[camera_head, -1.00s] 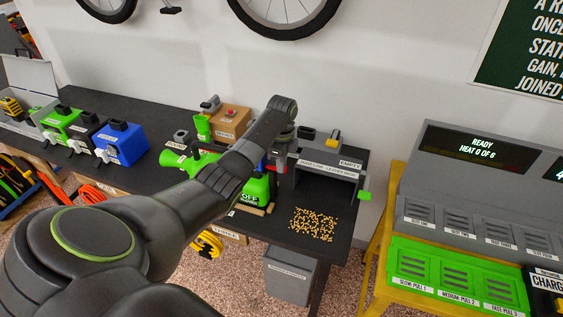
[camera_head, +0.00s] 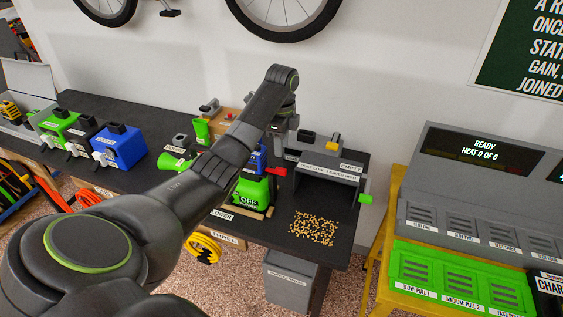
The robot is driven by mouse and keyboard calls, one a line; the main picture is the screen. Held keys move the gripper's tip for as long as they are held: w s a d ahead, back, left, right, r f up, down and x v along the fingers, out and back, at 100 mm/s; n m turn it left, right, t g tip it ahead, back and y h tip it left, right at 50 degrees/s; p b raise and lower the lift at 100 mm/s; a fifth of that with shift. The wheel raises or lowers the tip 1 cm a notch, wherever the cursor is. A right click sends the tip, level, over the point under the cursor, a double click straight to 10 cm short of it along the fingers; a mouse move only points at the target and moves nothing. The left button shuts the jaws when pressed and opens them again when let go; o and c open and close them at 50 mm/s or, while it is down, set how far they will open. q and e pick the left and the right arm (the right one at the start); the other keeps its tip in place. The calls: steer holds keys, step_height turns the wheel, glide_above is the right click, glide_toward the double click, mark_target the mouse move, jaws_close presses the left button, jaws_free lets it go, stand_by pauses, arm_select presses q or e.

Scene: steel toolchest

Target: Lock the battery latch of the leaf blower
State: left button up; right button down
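The green leaf blower (camera_head: 250,193) stands on the dark workbench, with an OFF label on its body and a green nozzle (camera_head: 176,163) reaching out to the left. A blue part (camera_head: 263,157), which looks like its battery, shows behind my arm. A red tab (camera_head: 277,171), perhaps the latch, sticks out to the right beside it. My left gripper (camera_head: 283,138) hangs downward from the wrist, above and behind the red tab. I cannot tell whether it touches anything. Its fingertips are too small and dark to read. My forearm covers part of the blower. My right gripper is out of view.
A grey leaf bin (camera_head: 330,172) with a green handle stands right of the blower. Small tan pieces (camera_head: 314,228) lie on the bench in front of it. Green, black and blue machines (camera_head: 124,147) stand at left. A grey and green console (camera_head: 460,270) is at right.

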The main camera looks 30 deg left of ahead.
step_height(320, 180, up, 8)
steer(key=p, duration=0.8)
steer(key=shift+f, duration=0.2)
